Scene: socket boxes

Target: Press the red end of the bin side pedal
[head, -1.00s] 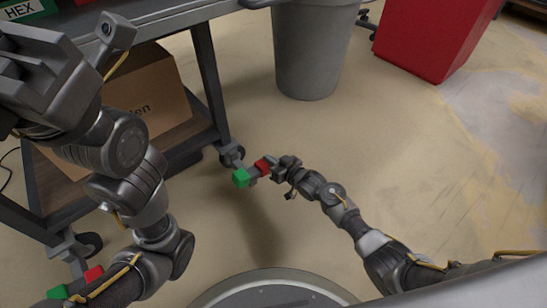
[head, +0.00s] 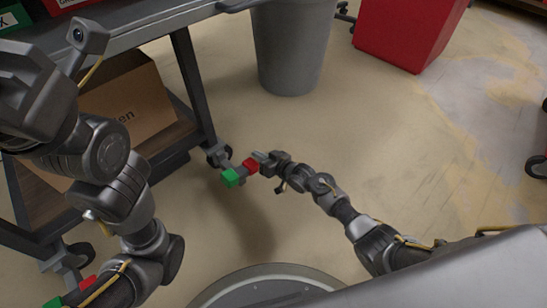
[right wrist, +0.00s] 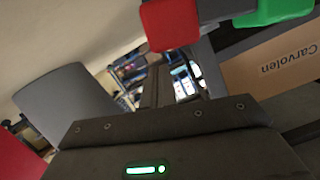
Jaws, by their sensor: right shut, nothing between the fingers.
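The side pedal is a low bar by the table's caster, with a green end (head: 232,177) and a red end (head: 251,166). In the right wrist view the red end (right wrist: 168,24) is at the top middle, and the green end (right wrist: 272,10) is at the top right. My right gripper (head: 261,157) is shut and empty, right beside the red end; I cannot tell whether it touches. My left arm's hand (head: 25,85) is at the left edge of the head view, away from this pedal; its fingers do not show clearly.
A grey bin (head: 290,55) stands behind the pedal, and a red bin (head: 405,30) is farther right. A table (head: 140,30) has a cardboard box (head: 125,105) on its lower shelf. Another red block (head: 88,282) shows at bottom left.

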